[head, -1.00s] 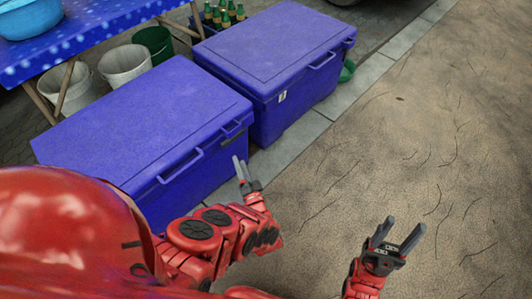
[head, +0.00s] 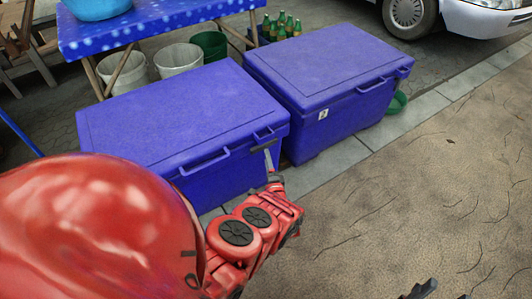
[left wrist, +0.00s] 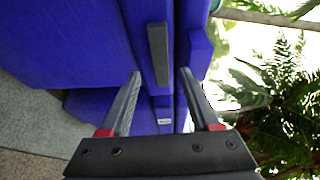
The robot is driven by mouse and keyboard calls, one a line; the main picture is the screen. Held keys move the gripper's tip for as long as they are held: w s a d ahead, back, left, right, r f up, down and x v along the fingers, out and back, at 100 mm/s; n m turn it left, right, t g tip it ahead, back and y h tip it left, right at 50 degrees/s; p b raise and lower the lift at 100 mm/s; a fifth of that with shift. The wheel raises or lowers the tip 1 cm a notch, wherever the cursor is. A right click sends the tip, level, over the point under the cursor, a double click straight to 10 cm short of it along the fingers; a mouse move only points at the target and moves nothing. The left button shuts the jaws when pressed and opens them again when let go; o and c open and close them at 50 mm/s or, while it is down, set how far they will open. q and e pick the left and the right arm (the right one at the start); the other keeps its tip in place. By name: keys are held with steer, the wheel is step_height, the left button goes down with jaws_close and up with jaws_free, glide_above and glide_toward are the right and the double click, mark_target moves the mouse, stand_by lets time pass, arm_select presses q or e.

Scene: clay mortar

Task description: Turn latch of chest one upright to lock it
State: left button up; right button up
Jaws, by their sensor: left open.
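Two blue chests with closed lids stand side by side, a near left chest (head: 180,120) and a far right chest (head: 330,70). Which is chest one is not marked. My left gripper (head: 270,158) is at the right end of the near chest's front. In the left wrist view my left gripper (left wrist: 160,72) is open, its fingers on either side of a dark grey latch bar (left wrist: 158,52). The bar lies parallel to the lid seam; contact with the fingers cannot be told. My right gripper (head: 444,293) shows only its separated fingertips at the bottom edge.
A blue-clothed table (head: 150,32) with a blue basin (head: 97,8) stands behind the chests. Buckets, including a white one (head: 180,60), and green bottles (head: 282,27) are behind them. A white car (head: 465,18) is at the back right. The paved ground at right is clear.

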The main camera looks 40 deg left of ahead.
mark_target(265, 147)
arm_select(q)
steer(key=b+x, duration=0.1)
steer(key=x, duration=0.4)
steer(key=shift+d, duration=0.1)
jaws_close()
